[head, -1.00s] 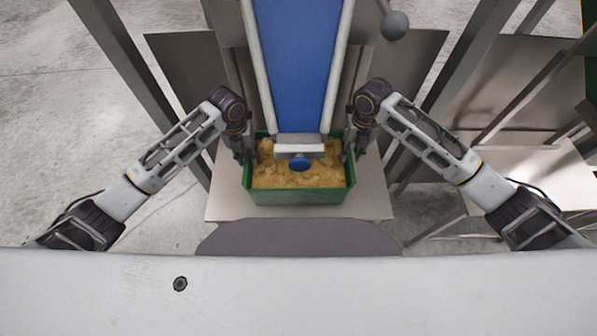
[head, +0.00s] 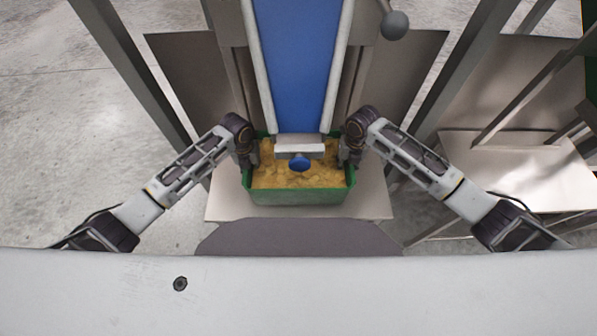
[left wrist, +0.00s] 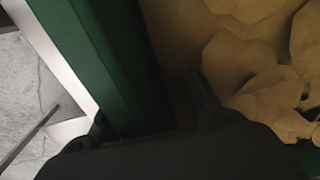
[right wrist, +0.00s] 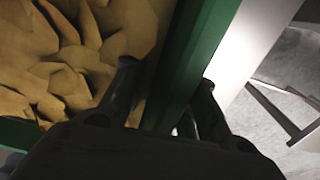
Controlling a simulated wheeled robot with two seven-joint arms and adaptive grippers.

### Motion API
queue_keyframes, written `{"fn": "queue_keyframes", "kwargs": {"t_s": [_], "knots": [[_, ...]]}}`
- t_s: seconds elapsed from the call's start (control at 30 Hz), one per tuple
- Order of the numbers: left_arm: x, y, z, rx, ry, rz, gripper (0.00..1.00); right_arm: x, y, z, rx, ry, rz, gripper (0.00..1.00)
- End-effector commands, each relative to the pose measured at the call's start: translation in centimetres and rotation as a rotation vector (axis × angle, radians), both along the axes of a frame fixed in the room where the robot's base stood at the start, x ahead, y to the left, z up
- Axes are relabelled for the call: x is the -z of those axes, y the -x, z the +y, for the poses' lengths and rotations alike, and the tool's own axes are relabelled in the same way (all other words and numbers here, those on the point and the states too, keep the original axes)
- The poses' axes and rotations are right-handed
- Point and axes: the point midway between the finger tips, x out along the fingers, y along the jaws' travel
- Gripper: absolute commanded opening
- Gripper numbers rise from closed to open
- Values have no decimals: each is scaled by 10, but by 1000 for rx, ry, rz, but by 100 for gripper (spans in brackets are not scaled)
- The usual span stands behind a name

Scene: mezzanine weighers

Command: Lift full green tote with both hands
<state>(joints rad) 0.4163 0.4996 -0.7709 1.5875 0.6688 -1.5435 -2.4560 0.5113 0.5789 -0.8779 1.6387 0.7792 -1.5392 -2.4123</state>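The green tote (head: 300,197) sits on a pale metal shelf below the blue chute, filled with yellow-brown chip-like pieces (head: 325,175). My left gripper (head: 251,160) is at its left wall, pointing down. In the left wrist view, the green wall (left wrist: 105,65) runs between the open fingers (left wrist: 150,120), one inside over the contents, one outside. My right gripper (head: 346,158) is at the right wall. In the right wrist view, its open fingers (right wrist: 167,95) likewise straddle the wall (right wrist: 195,55). Gaps show beside the inner fingers; outer contact is hard to tell.
The blue chute (head: 297,65) with its pale end bar and blue knob (head: 300,162) overhangs the tote's back between my grippers. Grey posts (head: 130,70) stand on both sides. The pale shelf (head: 225,205) extends past the tote. A metal table (head: 520,170) is at right.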

Motion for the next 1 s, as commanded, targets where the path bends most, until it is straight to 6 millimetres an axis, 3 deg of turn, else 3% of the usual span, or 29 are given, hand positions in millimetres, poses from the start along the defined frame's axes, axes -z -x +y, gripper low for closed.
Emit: {"fn": "queue_keyframes", "kwargs": {"t_s": [0.2, 0.43, 1.0], "knots": [[0, 0, 0, 0, 0, 0, 29, 0, 0, 0, 0, 0, 0, 29], [0, 0, 0, 0, 0, 0, 0, 0, 0, 0, 0, 0, 0, 0], [-1, 0, -1, 0, 3, -1, 0, 0, 0, 0, 0, 2, 0, 0]]}}
